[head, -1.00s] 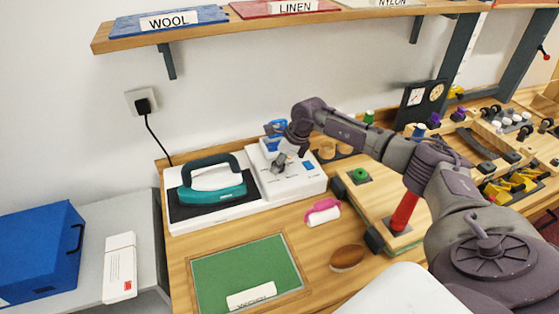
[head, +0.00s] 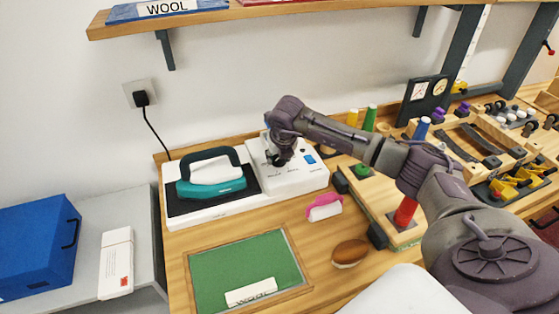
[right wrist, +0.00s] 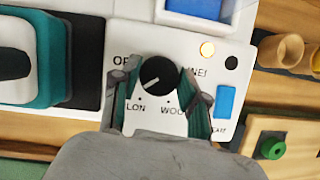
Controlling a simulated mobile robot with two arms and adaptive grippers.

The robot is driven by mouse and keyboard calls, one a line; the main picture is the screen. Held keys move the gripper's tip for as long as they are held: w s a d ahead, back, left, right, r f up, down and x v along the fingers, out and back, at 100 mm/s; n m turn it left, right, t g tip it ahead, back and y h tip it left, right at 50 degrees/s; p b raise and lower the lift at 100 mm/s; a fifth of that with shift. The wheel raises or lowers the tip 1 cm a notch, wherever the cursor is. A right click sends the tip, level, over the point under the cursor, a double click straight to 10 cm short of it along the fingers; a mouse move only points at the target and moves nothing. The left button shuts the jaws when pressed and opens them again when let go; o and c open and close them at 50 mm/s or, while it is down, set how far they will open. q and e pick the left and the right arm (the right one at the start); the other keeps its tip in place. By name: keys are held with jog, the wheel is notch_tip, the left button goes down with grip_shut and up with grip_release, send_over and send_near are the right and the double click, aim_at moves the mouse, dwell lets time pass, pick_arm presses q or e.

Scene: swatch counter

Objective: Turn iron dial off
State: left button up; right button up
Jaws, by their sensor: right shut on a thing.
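The iron dial (right wrist: 160,76) is a round black knob on a white panel. Its pale pointer line aims to the lower left, towards the partly hidden label ending "LON". Part of an "OFF" label shows at upper left, "WOOL" at lower right. My right gripper (right wrist: 158,82) is shut on the dial, one finger on each side. In the head view, the right gripper (head: 278,160) is down at the white control box (head: 305,182), hiding most of the dial. The teal iron (head: 212,178) rests on its dark pad beside the box. My left gripper is not in view.
An amber light (right wrist: 207,48) glows on the panel, near a blue switch (right wrist: 225,102). A wooden shelf (head: 270,15) hangs above.

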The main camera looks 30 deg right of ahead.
jog(key=m+b, duration=0.1)
jog(key=m+h+b, duration=0.1)
jog(key=m, duration=0.1)
jog(key=shift+w+a+f+m+g, duration=0.1)
jog(key=shift+a+f+m+g, duration=0.05)
jog(key=shift+m+g, duration=0.15)
jog(key=shift+m+g+h+b, duration=0.65)
jog(key=shift+m+b, duration=0.55)
jog(key=shift+m, duration=0.7)
jog(key=o, duration=1.1)
jog(key=shift+o, duration=0.2)
